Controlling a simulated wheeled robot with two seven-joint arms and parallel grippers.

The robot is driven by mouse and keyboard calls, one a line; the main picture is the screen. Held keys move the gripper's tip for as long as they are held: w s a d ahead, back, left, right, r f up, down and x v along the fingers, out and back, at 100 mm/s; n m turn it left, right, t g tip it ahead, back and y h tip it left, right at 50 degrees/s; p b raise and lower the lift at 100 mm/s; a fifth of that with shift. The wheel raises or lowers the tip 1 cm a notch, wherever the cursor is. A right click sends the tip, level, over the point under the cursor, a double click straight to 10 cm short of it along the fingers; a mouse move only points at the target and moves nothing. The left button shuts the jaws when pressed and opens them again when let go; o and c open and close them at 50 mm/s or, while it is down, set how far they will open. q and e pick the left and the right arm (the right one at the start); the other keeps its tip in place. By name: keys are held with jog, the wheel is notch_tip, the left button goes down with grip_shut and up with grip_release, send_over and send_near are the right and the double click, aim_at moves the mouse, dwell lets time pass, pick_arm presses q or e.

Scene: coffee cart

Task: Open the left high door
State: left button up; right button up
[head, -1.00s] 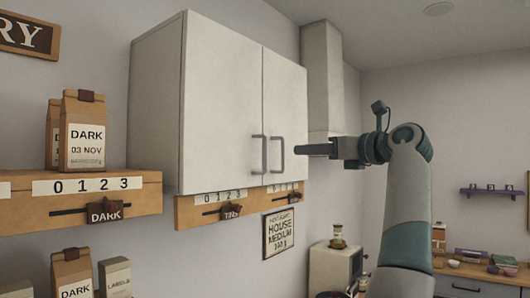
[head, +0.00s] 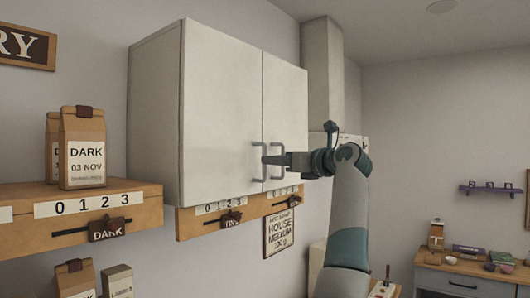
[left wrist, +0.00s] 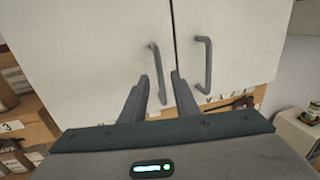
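The white wall cabinet has a left door (head: 218,110) and a right door (head: 285,105), both shut. The left door's grey bar handle (head: 256,162) and the right door's handle (head: 281,158) stand upright beside the seam. My left gripper (head: 266,160) is in front of the handles, its tips overlapping the gap between them in the head view. In the left wrist view the left gripper (left wrist: 160,77) is open, and the left handle (left wrist: 154,62) appears between its two fingers. Contact cannot be told. The right handle (left wrist: 208,62) is outside the right finger. My right gripper is not in view.
A wooden rail (head: 202,222) with tags runs under the cabinet, and a framed sign (head: 279,233) hangs below it. A shelf (head: 80,222) with coffee bags is at left. A counter (head: 475,271) stands at far right. The space before the doors is clear.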

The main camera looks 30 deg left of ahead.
aim_at(265, 176)
pick_arm(q)
jog(key=p+x, duration=0.2)
jog(key=x, duration=0.3)
grip_shut()
